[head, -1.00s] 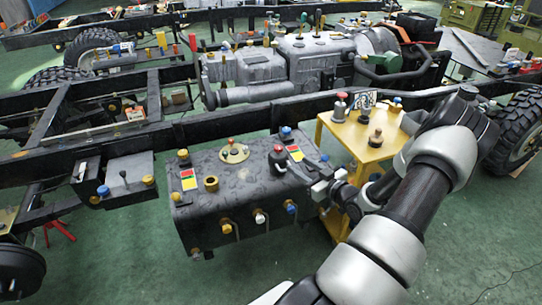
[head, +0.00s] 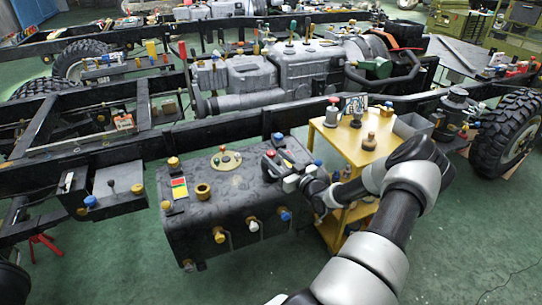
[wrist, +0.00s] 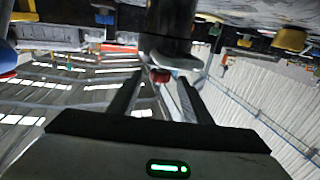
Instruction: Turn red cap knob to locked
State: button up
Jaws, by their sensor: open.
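The red cap knob (head: 270,153) has a dark body and stands on top of the black tank (head: 233,200), near its right end. My gripper (head: 277,168) is right beside it, reaching in from the right, and partly covers its lower body in the head view. In the wrist view, a dark cylinder (wrist: 170,18) hangs from the top edge with a red cap (wrist: 160,76) at its end. The red cap shows between my two open fingers (wrist: 155,88). I cannot tell whether either finger touches it. The knob's pointer and lock marks are not readable.
Valves (head: 253,224) line the tank's front. A yellow cart (head: 351,141) stands at the right. The floor in front is clear.

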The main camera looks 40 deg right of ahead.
aim_at(274, 155)
jog(key=shift+w, duration=1.8)
jog(key=c, duration=1.1)
